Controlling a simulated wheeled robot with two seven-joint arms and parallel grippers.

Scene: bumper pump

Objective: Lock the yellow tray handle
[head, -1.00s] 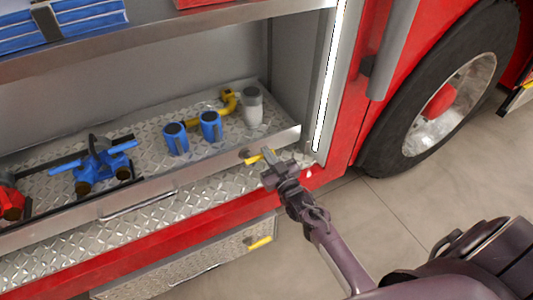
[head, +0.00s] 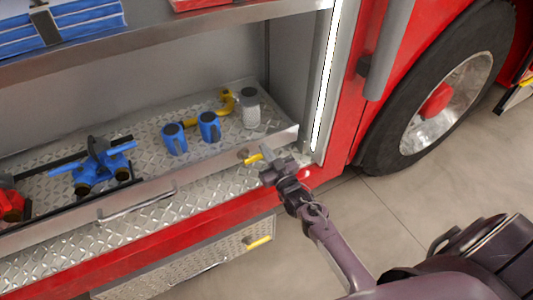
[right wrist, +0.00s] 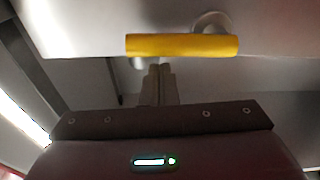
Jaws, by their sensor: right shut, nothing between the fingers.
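The yellow tray handle (head: 253,159) sits on the front lip of the tray (head: 215,151), near its right end. In the right wrist view the yellow handle (right wrist: 182,45) lies horizontal across the upper middle, on a round grey mount at its right end. My right gripper (head: 266,153) is at the handle's right side in the head view. Its closed fingers (right wrist: 158,72) point at the handle from just below it in the wrist view; I cannot tell whether they touch it. The gripper is shut and empty. My left gripper is not in view.
Two blue fittings (head: 174,139), a grey cylinder (head: 250,108) and a yellow pipe piece (head: 228,102) stand on the tray. A lower drawer with a yellow handle (head: 259,243) lies below. The compartment's right post (head: 328,90) and a wheel (head: 440,100) are to the right.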

